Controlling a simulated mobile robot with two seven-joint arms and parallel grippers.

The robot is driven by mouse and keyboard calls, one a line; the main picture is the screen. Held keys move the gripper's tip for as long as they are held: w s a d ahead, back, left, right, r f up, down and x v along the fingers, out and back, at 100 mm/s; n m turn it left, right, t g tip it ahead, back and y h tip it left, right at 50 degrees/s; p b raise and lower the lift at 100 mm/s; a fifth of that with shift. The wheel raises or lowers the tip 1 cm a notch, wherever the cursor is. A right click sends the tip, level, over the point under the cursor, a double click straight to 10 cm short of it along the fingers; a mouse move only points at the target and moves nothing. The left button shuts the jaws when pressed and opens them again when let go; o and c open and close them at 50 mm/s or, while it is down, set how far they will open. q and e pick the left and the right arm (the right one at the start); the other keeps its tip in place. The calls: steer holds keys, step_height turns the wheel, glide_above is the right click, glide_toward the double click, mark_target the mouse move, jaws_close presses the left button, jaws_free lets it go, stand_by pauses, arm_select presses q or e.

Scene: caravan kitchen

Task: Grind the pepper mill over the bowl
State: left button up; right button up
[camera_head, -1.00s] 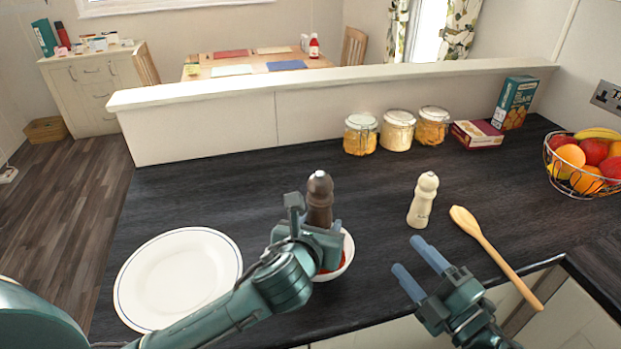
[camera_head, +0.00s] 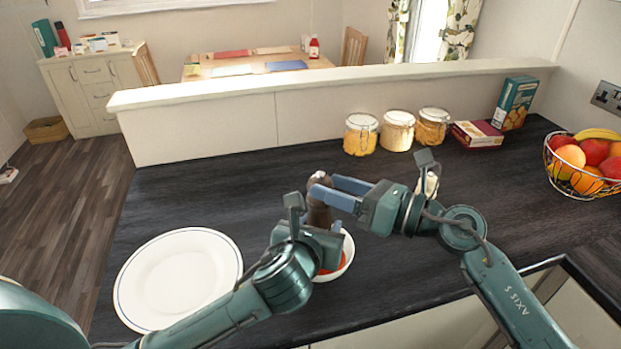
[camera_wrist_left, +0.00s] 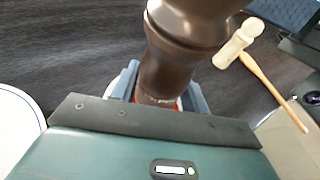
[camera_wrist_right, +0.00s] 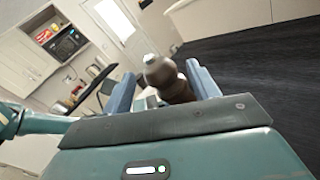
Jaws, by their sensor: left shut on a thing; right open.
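The dark brown pepper mill (camera_head: 319,214) stands upright over the white bowl (camera_head: 347,258), whose red contents show in part. My left gripper (camera_head: 322,236) is shut on the mill's lower body; the mill also fills the top of the left wrist view (camera_wrist_left: 180,55). My right gripper (camera_head: 335,190) is open at the mill's top, its fingers on either side of the head. In the right wrist view the mill's head (camera_wrist_right: 162,75) lies between the two fingers (camera_wrist_right: 163,90). Whether the fingers touch it I cannot tell.
A white plate (camera_head: 178,278) lies left of the bowl. A cream mill (camera_head: 430,184) is mostly hidden behind my right arm; a wooden spoon (camera_wrist_left: 270,88) shows beside it in the left wrist view. Jars (camera_head: 397,131), boxes (camera_head: 477,134) and a fruit basket (camera_head: 585,165) stand farther back and right.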

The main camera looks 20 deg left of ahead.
mark_target(314, 179)
steer(key=a, duration=0.3)
steer(key=w+a, duration=0.1)
steer(key=a, duration=0.1)
steer(key=shift+s, duration=0.1)
steer(key=c, duration=1)
steer(key=shift+d+f+m+t+h, duration=0.15)
steer(key=shift+m+t+h, duration=0.15)
steer(key=shift+m+t, duration=0.3)
steer(key=shift+m+t+h, duration=0.3)
steer(key=shift+m+t, duration=0.5)
steer(key=shift+t, duration=0.5)
steer(key=shift+w+m+t, duration=0.25)
steer(key=shift+m+t, duration=0.05)
steer(key=shift+t, duration=0.1)
steer(key=o, duration=1)
steer(key=shift+d, duration=0.1)
